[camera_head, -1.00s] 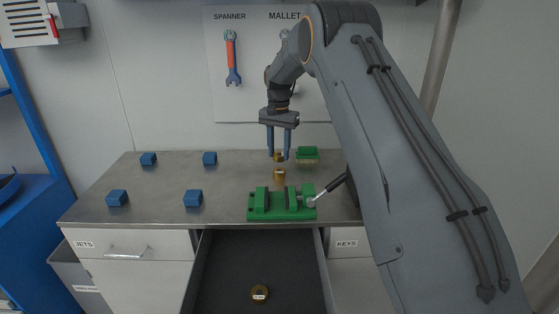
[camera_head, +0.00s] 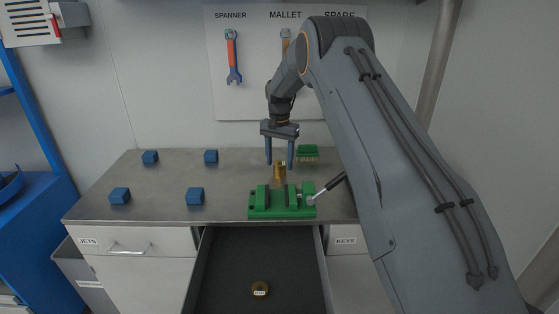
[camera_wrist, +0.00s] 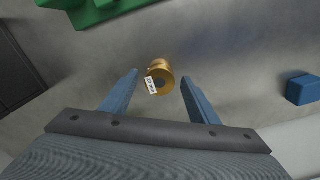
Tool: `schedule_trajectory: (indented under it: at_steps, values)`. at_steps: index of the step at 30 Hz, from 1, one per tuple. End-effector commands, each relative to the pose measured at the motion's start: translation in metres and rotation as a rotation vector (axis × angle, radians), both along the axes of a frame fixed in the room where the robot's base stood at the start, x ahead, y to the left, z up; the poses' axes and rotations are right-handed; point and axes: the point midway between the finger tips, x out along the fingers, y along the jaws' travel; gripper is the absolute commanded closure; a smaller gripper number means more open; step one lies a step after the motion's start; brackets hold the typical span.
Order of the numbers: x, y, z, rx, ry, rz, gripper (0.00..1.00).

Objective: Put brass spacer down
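Brass pieces stand as a small stack on the bench behind the green vise (camera_head: 284,207). The upper one, which I take for the brass spacer (camera_head: 279,166), appears to rest on the lower brass piece (camera_head: 280,179). In the wrist view a brass ring with a white label (camera_wrist: 158,85) shows between the fingers, with more brass (camera_wrist: 160,65) just beyond it; the label is too small to read. My gripper (camera_head: 279,164) points down over the stack. Its blue fingers, also seen in the wrist view (camera_wrist: 158,88), are open, with a gap on both sides of the brass.
A green brush-like block (camera_head: 307,152) lies behind to the right. Several blue cubes (camera_head: 195,197) sit on the left of the bench (camera_head: 160,190). The vise handle (camera_head: 330,186) sticks up right.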

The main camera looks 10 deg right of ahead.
Motion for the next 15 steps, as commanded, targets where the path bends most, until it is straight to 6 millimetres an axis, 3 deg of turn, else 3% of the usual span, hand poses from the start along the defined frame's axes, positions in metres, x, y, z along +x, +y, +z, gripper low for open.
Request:
schedule_trajectory:
  at_steps: [8,15]
  values:
    - [0.0,0.0,0.003,0.0,0.0,0.0,0.45]
    - [0.002,0.0,0.036,0.0,-0.005,0.0,0.45]
